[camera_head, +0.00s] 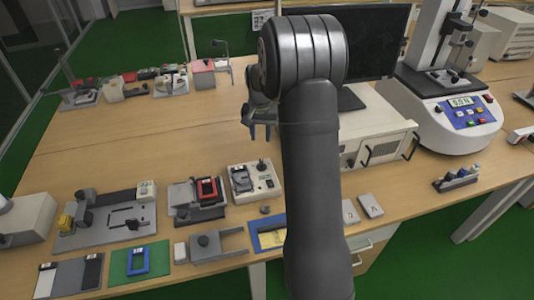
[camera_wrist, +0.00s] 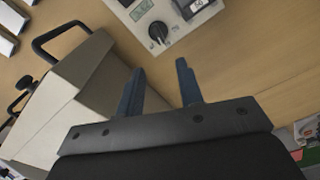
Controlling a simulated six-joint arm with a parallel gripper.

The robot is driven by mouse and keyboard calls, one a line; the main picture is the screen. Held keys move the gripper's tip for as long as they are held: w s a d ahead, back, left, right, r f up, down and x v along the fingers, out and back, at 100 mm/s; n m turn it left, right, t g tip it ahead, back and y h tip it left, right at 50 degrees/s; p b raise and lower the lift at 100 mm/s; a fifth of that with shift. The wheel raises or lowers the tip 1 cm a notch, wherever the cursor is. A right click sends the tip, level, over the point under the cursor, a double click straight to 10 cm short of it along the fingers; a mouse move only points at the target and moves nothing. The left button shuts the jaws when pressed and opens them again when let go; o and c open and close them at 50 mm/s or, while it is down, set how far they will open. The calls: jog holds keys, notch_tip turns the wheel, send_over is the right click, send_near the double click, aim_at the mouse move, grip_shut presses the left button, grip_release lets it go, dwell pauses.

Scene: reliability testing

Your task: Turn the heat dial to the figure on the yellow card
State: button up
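A pale box at the top of the wrist view carries a black dial (camera_wrist: 158,31) with a light pointer mark and a small green display (camera_wrist: 141,10). The dial's setting is too small to read. My gripper (camera_wrist: 160,70) has two blue fingers apart, with nothing between them; the dial appears beyond the fingertips, not touched. In the head view my gripper (camera_head: 262,127) hangs over the middle of the table. A yellow piece (camera_head: 271,239) lies on a blue mat at the front, partly hidden by my arm; I cannot tell whether it is the card, and no figure is legible.
A white cabinet with black handles (camera_wrist: 75,95) stands close left of my fingers. Fixtures and a red-framed device (camera_head: 207,189) line the table's front. A tester with a display (camera_head: 460,118) stands at the right. The table's left middle is clear.

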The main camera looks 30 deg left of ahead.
aim_at(261, 162)
notch_tip(261, 162, up, 6)
jog(key=n, duration=0.2)
jog(key=f, duration=1.7)
jog(key=shift+s+d+f, duration=0.2)
jog(key=shift+s+f, duration=0.05)
jog(key=shift+f, duration=0.05)
grip_shut()
